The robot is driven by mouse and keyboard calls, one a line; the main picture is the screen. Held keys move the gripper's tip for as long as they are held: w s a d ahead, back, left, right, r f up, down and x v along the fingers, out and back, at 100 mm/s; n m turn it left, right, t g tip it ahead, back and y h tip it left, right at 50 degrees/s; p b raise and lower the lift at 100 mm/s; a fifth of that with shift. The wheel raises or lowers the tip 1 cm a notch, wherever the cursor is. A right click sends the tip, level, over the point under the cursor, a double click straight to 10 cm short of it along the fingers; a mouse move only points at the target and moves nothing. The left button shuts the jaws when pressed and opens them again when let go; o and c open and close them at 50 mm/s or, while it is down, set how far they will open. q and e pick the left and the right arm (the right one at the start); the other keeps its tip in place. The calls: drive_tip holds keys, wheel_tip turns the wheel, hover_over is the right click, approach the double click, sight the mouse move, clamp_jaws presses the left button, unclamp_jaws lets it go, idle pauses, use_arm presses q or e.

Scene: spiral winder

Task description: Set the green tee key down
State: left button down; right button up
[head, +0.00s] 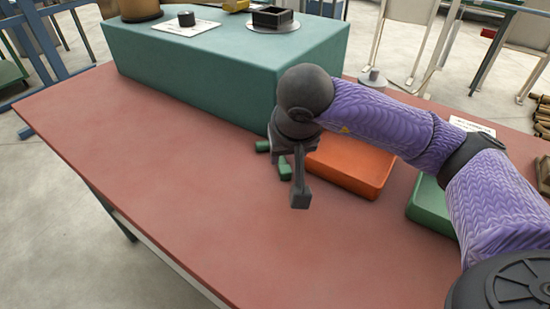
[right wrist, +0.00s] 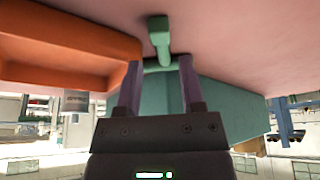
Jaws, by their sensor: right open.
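The green tee key (head: 285,169) is on the red table, beside the left side of the orange tray, partly hidden behind my right gripper (head: 293,175). In the right wrist view the key (right wrist: 159,38) shows a stem with a thicker end, and a crosspiece near the fingertips. My right gripper (right wrist: 158,72) is open, its two fingers apart with the key between and just beyond their tips. I cannot tell whether a finger touches it. The key appears to lie on the table top. My left gripper is out of view.
The orange tray (head: 345,178) is just right of the gripper, with a green tray (head: 428,205) farther right. A large teal block (head: 190,85) stands behind, carrying a black box (head: 272,17) and other parts. The red table (head: 170,190) is clear at left and front.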

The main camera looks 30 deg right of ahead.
sight(285, 167)
drive_tip(key=b+x, duration=0.2)
drive_tip(key=x, duration=0.3)
drive_tip(key=shift+s+a+f, duration=0.1)
drive_tip(key=shift+s, duration=0.05)
drive_tip(key=shift+r, duration=0.2)
drive_tip(key=c, duration=0.7)
clamp_jaws()
drive_tip(key=shift+r, duration=0.15)
